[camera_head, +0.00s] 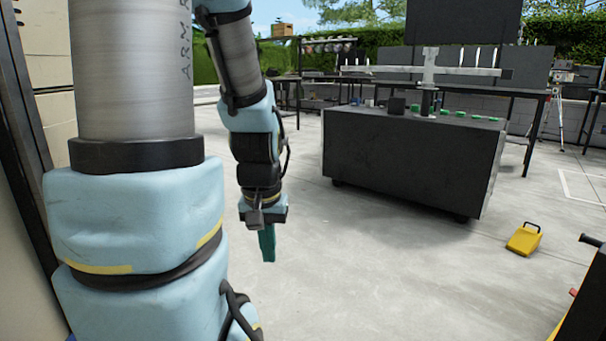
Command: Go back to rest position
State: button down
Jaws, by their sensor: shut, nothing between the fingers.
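My arm, in light blue padding and grey metal, fills the left side of the head view. My gripper (268,243) hangs from its wrist and points down over the bare concrete floor. Its green fingers are together, with nothing visible between them. It is apart from every other thing in view.
A dark grey box-shaped cart (410,160) stands right of my gripper, with small green pieces (445,112) on top. A yellow case (524,239) lies on the floor at the right. Dark tables and a hedge stand behind. The concrete floor (370,270) in front is clear.

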notch_tip(320, 180, up, 31)
jog(key=p, duration=2.9)
jog(key=shift+w+f, duration=0.1)
jog(key=shift+f, duration=0.05)
